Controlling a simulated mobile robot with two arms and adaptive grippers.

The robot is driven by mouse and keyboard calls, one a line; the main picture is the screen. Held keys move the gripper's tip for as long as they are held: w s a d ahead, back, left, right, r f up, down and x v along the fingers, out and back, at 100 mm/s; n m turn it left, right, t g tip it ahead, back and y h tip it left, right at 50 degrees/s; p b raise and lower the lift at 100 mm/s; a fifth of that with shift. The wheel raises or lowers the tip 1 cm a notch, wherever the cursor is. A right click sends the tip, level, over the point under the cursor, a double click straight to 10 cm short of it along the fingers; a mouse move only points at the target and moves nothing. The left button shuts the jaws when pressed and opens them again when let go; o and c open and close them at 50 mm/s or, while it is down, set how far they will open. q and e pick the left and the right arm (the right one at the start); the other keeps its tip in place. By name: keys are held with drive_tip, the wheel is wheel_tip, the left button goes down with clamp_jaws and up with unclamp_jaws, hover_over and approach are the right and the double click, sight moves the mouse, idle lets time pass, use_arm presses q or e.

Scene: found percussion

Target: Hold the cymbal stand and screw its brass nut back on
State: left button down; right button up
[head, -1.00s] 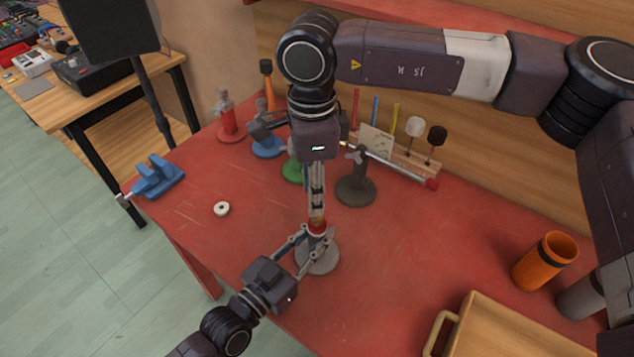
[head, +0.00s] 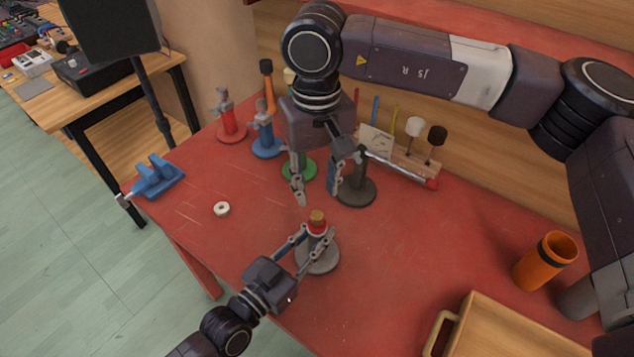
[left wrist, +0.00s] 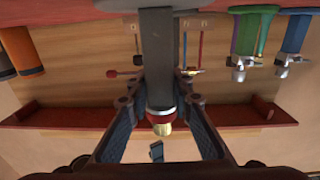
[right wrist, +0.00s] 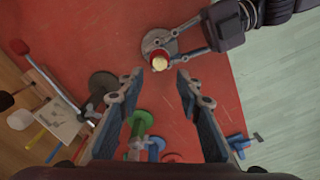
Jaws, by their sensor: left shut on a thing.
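The cymbal stand (head: 318,262) stands upright on the red bench, with a round grey base and a red band near its top. The brass nut (head: 317,216) sits on top of the stand, above the red band; it also shows in the left wrist view (left wrist: 162,128) and the right wrist view (right wrist: 158,64). How far it is threaded cannot be seen. My left gripper (head: 316,238) is shut on the stand's post just below the red band. My right gripper (head: 318,190) is open and empty, above and behind the nut, apart from it.
Red (head: 229,118), blue (head: 266,140), green (head: 300,170) and dark (head: 356,190) stands are behind. A white ring (head: 222,209) and blue vise (head: 157,177) lie left. An orange cup (head: 545,262) and wooden tray (head: 500,325) are right. The bench between stand and tray is clear.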

sight(317, 215)
drive_tip(key=shift+n, duration=0.9)
drive_tip(key=shift+f, duration=4)
